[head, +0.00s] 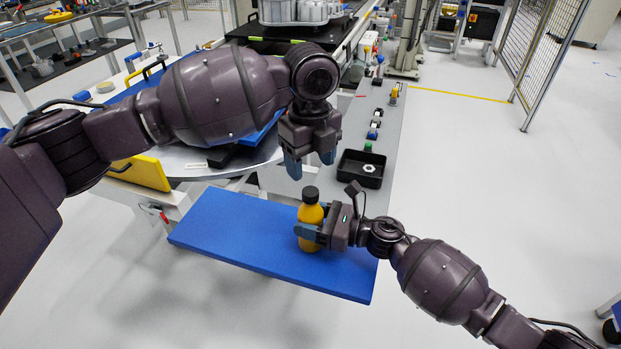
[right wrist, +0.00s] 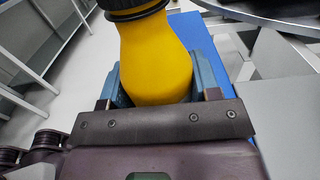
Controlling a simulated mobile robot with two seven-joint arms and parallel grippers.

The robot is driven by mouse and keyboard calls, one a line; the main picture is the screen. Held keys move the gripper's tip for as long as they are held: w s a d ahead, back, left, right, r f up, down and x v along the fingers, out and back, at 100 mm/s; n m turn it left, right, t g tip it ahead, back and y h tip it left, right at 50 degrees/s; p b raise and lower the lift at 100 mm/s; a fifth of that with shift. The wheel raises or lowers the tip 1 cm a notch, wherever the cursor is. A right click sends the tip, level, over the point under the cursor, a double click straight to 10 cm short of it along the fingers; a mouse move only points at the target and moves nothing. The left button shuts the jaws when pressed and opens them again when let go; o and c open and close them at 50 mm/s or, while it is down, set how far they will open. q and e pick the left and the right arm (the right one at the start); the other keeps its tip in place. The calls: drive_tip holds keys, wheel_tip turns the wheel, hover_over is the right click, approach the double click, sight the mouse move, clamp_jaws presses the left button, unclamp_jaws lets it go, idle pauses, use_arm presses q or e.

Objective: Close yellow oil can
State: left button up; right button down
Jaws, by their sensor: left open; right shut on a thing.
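The yellow oil can (head: 310,214) stands upright at the right part of the blue board, with a black cap (head: 310,194) on its top. My right gripper (head: 309,234) is shut on the can's body from the right. In the right wrist view the yellow can (right wrist: 155,60) sits between both fingers, and its black cap (right wrist: 130,8) is cut off by the top edge. My left gripper (head: 310,164) is open and empty, fingers pointing down, just above the cap and apart from it. Whether the cap is fully seated cannot be told.
The blue board (head: 230,232) is otherwise clear on its left. A black tray (head: 361,169) with a metal nut lies behind the can on a grey bench (head: 390,130) with small parts. A yellow panel (head: 140,173) is at left. Open floor lies right.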

use_arm(q)
drive_tip(key=shift+r, duration=2.6)
use_arm(e)
drive_tip(key=shift+c, duration=1.3)
unclamp_jaws()
drive_tip(key=shift+d, duration=0.1)
drive_tip(key=v, duration=1)
drive_tip(key=shift+s+d, duration=0.15)
drive_tip(key=shift+d, duration=0.15)
use_arm(q)
drive_tip(key=shift+f, duration=0.3)
